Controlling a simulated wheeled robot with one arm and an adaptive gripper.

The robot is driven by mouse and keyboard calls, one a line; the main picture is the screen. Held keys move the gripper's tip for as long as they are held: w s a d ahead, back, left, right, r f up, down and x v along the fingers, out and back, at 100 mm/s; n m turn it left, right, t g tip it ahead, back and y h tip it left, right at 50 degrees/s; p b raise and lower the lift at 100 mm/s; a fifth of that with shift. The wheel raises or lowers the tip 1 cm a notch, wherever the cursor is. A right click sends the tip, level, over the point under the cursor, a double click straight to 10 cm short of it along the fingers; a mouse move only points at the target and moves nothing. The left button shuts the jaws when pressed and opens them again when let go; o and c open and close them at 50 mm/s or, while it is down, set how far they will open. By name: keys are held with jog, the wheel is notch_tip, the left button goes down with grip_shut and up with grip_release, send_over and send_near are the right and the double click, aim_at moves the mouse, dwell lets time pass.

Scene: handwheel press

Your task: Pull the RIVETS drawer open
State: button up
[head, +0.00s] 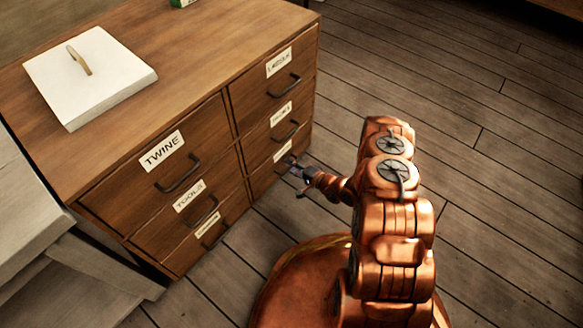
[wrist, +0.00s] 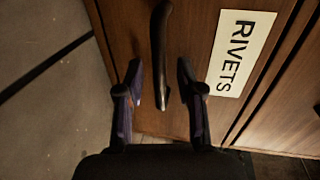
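The RIVETS drawer (wrist: 192,28) has a brown wooden front and a white RIVETS label (wrist: 238,52) in the wrist view. Its dark bar handle (wrist: 160,45) runs down the picture, with its lower end between my two fingertips. My gripper (wrist: 160,84) is open, with one finger on each side of the handle and a visible gap to each. In the head view my gripper (head: 297,172) is at the bottom right drawer (head: 262,180), whose label is too small to read and whose handle is mostly hidden. The drawer looks shut.
A white block (head: 95,85) with a small tan piece lies on the cabinet top. Open plank floor (head: 450,110) lies to the right. Pale steps or shelves (head: 30,230) stand at the left.

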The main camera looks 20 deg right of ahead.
jog(key=shift+w+a, duration=0.15)
jog(key=shift+w, duration=0.05)
grip_shut()
dwell(0.6)
